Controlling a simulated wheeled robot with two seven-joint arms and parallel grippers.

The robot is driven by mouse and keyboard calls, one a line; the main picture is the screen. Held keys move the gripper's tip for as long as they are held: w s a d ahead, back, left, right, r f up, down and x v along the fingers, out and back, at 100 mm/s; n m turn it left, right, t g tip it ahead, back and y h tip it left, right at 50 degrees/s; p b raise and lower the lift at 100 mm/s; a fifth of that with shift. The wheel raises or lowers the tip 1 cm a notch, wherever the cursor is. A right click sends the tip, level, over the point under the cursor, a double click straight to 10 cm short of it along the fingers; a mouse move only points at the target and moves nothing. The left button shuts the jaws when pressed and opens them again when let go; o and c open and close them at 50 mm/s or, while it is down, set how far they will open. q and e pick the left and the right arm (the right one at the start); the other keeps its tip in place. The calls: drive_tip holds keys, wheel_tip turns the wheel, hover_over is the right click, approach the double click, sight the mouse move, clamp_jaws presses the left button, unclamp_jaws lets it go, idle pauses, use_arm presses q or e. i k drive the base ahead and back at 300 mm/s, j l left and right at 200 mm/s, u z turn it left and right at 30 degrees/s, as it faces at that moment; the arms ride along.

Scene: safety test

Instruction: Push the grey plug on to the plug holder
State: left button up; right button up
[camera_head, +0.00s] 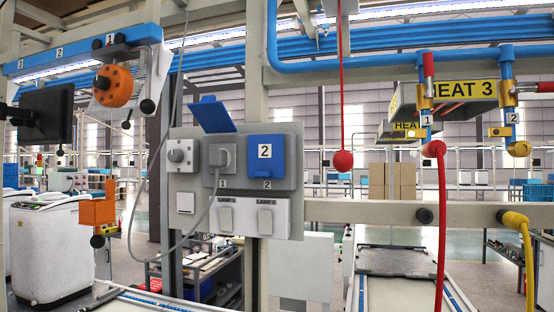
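The grey plug (222,157) is at the socket marked 1 on the grey wall panel (289,135), under a raised blue cover (212,115). I cannot tell how deep it sits. Its grey cable (203,222) drops from the plug, loops left and runs up past the panel. A light grey square fitting with a round middle (183,154) is just left of the plug; I cannot tell whether this is the plug holder. Neither of my grippers shows in the head view.
A closed blue cover marked 2 (265,154) is right of the plug. Lamp switches (247,217) are below. A beige rail (372,212) extends right, with red (441,230) and yellow (526,255) hoses.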

sight(217, 158)
drive_tip(key=i+j+z, duration=0.1)
drive_tip(key=j+z, duration=0.25)
drive_tip(key=z, duration=0.15)
drive_tip(key=j+z, duration=0.8)
drive_tip(key=z, duration=0.15)
drive_tip(key=j+z, duration=0.5)
drive_tip(key=k+j+z, duration=0.15)
drive_tip(key=j, duration=0.4)
drive_tip(key=k+j+z, duration=0.1)
drive_tip(key=k+j, duration=0.3)
drive_tip(key=k+j+z, duration=0.15)
drive_tip(key=k+j, duration=0.2)
drive_tip(key=j, duration=0.25)
drive_tip(key=k+j+z, duration=0.15)
drive_tip(key=k+j, duration=0.4)
drive_tip(key=j, duration=0.15)
drive_tip(key=k+j, duration=0.2)
drive_tip(key=j, duration=0.2)
